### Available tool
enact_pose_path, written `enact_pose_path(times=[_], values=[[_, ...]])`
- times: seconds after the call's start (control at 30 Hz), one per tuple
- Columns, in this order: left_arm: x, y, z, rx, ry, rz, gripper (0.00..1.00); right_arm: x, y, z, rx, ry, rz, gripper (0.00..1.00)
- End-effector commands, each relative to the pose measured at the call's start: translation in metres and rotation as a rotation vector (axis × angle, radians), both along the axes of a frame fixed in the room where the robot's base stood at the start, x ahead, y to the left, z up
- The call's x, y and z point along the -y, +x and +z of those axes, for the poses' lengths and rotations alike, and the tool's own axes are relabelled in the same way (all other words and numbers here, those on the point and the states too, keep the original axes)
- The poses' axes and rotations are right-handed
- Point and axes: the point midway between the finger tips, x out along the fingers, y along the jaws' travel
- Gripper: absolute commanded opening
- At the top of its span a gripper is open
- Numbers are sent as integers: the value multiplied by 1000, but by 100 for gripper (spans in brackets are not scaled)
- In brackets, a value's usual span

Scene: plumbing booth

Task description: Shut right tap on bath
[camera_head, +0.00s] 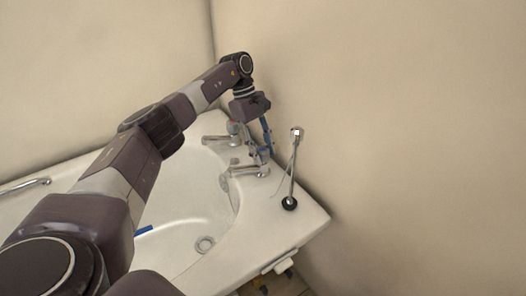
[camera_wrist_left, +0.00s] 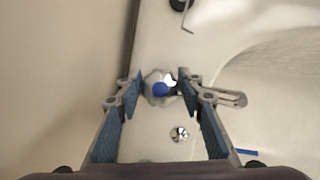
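The bath (camera_head: 312,212) is white and stands against the wall. Its right tap (camera_head: 248,171) is chrome, with the spout pointing left over the basin. In the left wrist view the right tap's handle (camera_wrist_left: 160,88) has a blue cap. My left gripper (camera_head: 263,146) reaches down over this tap from above. In the left wrist view its open fingers (camera_wrist_left: 163,92) stand on either side of the handle, with small gaps showing. I cannot tell whether a finger touches it. The left tap (camera_head: 218,139) is behind it, with a reddish mark. My right gripper is not in view.
A chrome upright fitting (camera_head: 293,170) with a dark base stands right of the right tap. A small chrome fitting (camera_wrist_left: 180,133) sits near the taps. A grab rail (camera_head: 25,186) is at far left. The beige wall is close behind.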

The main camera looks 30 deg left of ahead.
Motion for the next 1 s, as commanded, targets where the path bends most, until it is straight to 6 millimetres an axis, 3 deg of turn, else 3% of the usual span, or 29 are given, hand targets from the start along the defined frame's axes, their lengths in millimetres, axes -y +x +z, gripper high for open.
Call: enact_pose_path(times=[0.13,0.5,1.0], values=[[0,0,0,1,0,1,52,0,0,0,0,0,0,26],[-2,1,6,0,-1,1,52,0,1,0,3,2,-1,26],[-37,8,94,1,-1,3,52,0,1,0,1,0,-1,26]])
